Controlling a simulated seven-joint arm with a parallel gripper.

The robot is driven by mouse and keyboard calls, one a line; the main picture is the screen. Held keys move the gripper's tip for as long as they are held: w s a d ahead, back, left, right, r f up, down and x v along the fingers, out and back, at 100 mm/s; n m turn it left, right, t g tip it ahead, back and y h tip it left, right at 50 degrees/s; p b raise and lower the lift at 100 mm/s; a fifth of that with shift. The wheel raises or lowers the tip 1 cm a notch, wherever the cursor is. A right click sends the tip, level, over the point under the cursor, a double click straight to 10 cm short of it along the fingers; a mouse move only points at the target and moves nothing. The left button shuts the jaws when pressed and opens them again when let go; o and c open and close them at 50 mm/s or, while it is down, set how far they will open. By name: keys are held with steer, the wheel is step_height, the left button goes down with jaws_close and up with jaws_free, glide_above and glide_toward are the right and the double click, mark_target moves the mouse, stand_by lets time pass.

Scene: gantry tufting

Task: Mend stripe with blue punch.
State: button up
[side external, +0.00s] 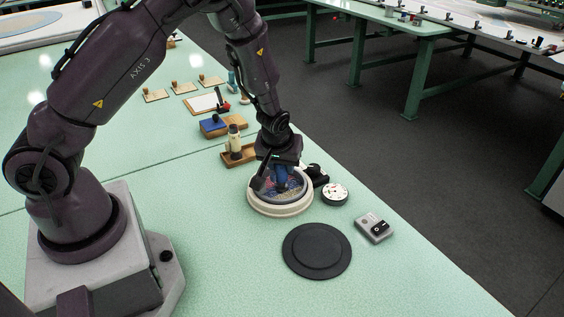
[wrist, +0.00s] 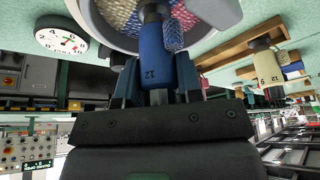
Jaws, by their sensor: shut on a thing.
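My gripper (side external: 279,165) is shut on the blue punch (wrist: 155,58), which is marked 12 in the wrist view. The gripper also shows there (wrist: 156,88), with a finger on each side of the punch. The punch points down into the round, pale-rimmed hoop (side external: 252,203). The hoop's rim and tufted cloth also show at the top of the wrist view (wrist: 122,14), with cream, pink and blue tufts. The punch's dark collar lies over the cloth. I cannot tell whether its tip touches the cloth, and the stripe is partly hidden by the punch and gripper.
A cream punch (side external: 234,139) stands on a wooden tray (side external: 240,158) behind the hoop. A round dial (side external: 334,193), a grey switch box (side external: 374,228) and a black disc (side external: 316,251) lie on the right and front. A blue block (side external: 213,123) and stamps are farther back.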

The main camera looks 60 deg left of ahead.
steer(key=shift+f, duration=0.1)
steer(key=shift+r, duration=3.55)
